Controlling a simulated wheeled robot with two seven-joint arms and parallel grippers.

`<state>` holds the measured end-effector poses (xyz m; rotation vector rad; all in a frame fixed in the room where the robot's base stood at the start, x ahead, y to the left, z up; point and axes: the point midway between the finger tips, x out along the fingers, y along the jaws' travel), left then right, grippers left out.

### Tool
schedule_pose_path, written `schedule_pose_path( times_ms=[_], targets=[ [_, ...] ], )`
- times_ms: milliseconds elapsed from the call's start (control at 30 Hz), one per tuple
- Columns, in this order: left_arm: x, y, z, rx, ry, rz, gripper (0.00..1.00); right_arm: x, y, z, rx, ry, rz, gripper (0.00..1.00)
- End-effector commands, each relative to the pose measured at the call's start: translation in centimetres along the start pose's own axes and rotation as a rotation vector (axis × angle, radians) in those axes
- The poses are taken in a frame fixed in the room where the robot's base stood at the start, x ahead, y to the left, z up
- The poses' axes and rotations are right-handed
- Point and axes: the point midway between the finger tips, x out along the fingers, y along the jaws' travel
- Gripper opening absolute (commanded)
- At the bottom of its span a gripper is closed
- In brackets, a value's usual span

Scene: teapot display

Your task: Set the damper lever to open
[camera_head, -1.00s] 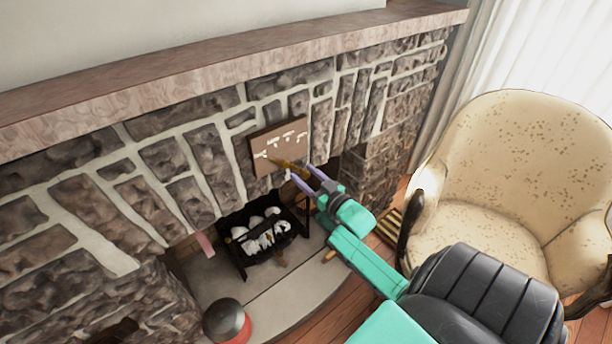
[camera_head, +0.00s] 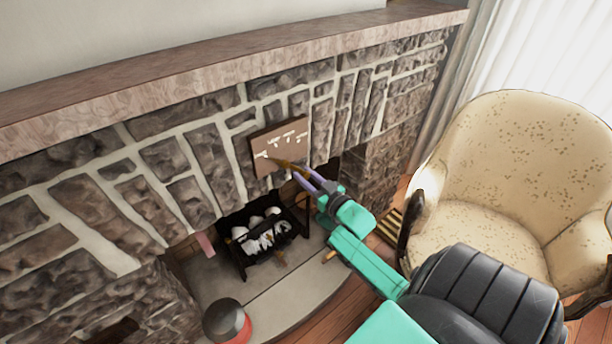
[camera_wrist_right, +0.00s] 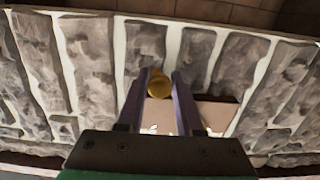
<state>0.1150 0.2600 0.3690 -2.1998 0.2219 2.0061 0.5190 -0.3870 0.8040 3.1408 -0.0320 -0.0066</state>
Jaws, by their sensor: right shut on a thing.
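The damper lever (camera_head: 287,164) is a thin brass-coloured bar with a rounded end. It sticks out from a brown plaque (camera_head: 289,133) with white lettering on the stone fireplace front. The lettering is too small to read. My right gripper (camera_head: 303,172) is at the lever's outer end, shut on it. In the right wrist view, the lever's round gold end (camera_wrist_right: 159,87) sits between the two purple fingers, and part of the plaque (camera_wrist_right: 217,113) shows beyond the right finger. My left gripper is not in view.
Below the plaque is the firebox with a black grate (camera_head: 262,240) of pale lumps. A round dark and red object (camera_head: 226,320) stands on the hearth. A mantel (camera_head: 230,66) runs above. A cream armchair (camera_head: 490,170) stands at the right.

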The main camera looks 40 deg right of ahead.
Motion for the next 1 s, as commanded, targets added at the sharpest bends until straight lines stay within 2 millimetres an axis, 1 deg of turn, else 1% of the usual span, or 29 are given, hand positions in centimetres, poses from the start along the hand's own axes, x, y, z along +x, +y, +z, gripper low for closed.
schedule_pose_path(
  times_ms=[33,700,1000],
  targets=[
    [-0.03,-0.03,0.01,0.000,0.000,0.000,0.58,0.10,0.19,-0.47,0.003,0.010,0.003,0.00],
    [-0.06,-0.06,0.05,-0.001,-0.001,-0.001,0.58,0.14,0.19,-0.63,0.004,0.014,0.002,0.00],
    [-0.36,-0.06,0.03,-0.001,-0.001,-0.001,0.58,0.16,-0.08,-0.47,0.049,0.015,0.002,0.00]
  ],
)
